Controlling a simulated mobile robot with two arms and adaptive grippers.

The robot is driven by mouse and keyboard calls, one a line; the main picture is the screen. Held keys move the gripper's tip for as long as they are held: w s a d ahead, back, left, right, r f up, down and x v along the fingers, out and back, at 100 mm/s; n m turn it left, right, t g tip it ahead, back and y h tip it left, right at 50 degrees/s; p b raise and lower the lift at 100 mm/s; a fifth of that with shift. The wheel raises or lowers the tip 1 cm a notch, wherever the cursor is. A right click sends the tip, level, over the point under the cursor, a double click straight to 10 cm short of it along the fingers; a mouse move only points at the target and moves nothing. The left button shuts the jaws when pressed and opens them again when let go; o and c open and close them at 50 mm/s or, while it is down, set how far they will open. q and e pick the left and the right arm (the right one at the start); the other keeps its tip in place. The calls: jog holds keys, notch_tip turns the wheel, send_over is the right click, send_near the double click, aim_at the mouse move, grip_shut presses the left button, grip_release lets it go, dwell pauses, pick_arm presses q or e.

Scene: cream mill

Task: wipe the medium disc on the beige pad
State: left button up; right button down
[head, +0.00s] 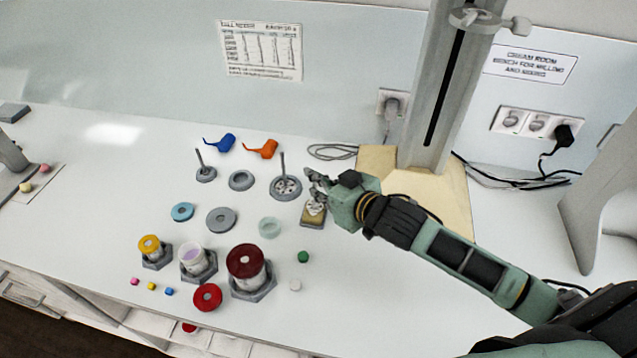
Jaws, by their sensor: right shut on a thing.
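The beige pad (312,222) lies on the bench right of centre, partly covered. The medium disc (316,208), a grey perforated plate, is at the pad, low over it or touching it; I cannot tell which. My right gripper (317,184) is above the pad and shut on the disc's stem, which its fingers mostly hide. My left gripper is not in view.
A large stemmed disc (286,186) stands just left of the pad, with a grey ring holder (241,180) and a small stemmed disc (205,173) farther left. Jars, including a dark red-topped one (246,261), stand in front. A tall column (440,90) rises behind right.

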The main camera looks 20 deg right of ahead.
jog(key=shift+s+a+f, duration=0.1)
jog(key=shift+s, duration=0.05)
jog(key=shift+s+a+p, duration=0.35)
jog(key=shift+s+a, duration=0.2)
jog(key=shift+s, duration=0.3)
jog(key=shift+w+d, duration=0.15)
jog(key=shift+w+d, duration=0.55)
jog(key=shift+w, duration=0.3)
jog(key=shift+s+a+p, duration=0.15)
jog(key=shift+s+p, duration=0.05)
jog(key=shift+p, duration=0.25)
jog(key=shift+s+a, duration=0.2)
jog(key=shift+s, duration=0.15)
jog(key=shift+p, duration=0.3)
jog(key=shift+w+r+p, duration=0.1)
jog(key=shift+r+p, duration=1.5)
jog(key=shift+p, duration=0.15)
jog(key=shift+r, duration=0.15)
